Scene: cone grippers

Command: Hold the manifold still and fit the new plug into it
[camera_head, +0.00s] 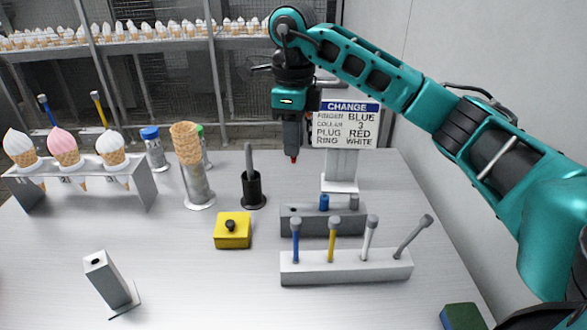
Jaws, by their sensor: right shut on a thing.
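My right gripper (292,150) points down above the table, left of the sign. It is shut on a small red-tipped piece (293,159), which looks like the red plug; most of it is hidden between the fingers. A pale upright block (108,282) with a dark hole in its top stands at the front left and may be the manifold; I cannot tell for sure. No gripper is at it. A grey rack (340,226) holds a blue plug (324,202) and a grey plug (354,202). My left gripper is not in view.
A white rack (345,270) holds several coloured rods. A yellow block (233,232), a black holder (253,192), a cone stand (198,185) and a cone rack (115,192) stand around it. The sign (347,125) reads "PLUG RED". The front middle table is clear.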

